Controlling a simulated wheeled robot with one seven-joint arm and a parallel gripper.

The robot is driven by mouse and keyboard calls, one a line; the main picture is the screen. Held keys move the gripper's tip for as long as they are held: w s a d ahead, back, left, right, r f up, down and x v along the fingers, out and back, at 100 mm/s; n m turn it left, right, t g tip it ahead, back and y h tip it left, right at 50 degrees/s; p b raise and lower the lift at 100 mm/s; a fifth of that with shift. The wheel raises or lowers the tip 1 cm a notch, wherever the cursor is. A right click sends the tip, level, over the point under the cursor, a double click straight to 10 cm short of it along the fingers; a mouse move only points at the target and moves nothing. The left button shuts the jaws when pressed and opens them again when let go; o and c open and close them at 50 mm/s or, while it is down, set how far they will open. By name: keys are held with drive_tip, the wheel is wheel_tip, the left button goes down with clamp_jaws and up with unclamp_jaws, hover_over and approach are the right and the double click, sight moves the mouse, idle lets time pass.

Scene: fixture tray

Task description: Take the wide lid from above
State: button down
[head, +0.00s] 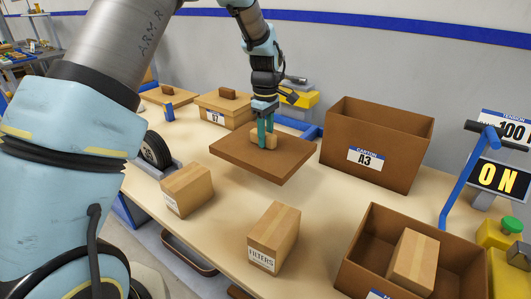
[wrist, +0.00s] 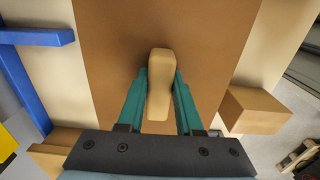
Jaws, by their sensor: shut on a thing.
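The wide lid (head: 240,158) is a flat brown board with a tan block handle (head: 257,139) on top. It looks level and raised above the table, with a shadow below it. My gripper (head: 266,143) points down from above, its teal fingers shut on the handle. In the wrist view, the fingers of my gripper (wrist: 161,75) lie on both sides of the handle (wrist: 159,95). The lid (wrist: 215,45) fills the middle of that view and hides what lies under it.
A carton marked A3 (head: 350,130) stands right of the lid. An open carton (head: 350,260) at front right holds a box. Two tan boxes (head: 187,190) (head: 273,237) stand in front. A lidded box (head: 225,112) stands behind, near a blue bar (head: 300,125).

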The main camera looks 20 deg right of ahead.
drive_tip(key=shift+r, duration=0.5)
wheel_tip(320, 180, up, 16)
drive_tip(key=p, duration=1)
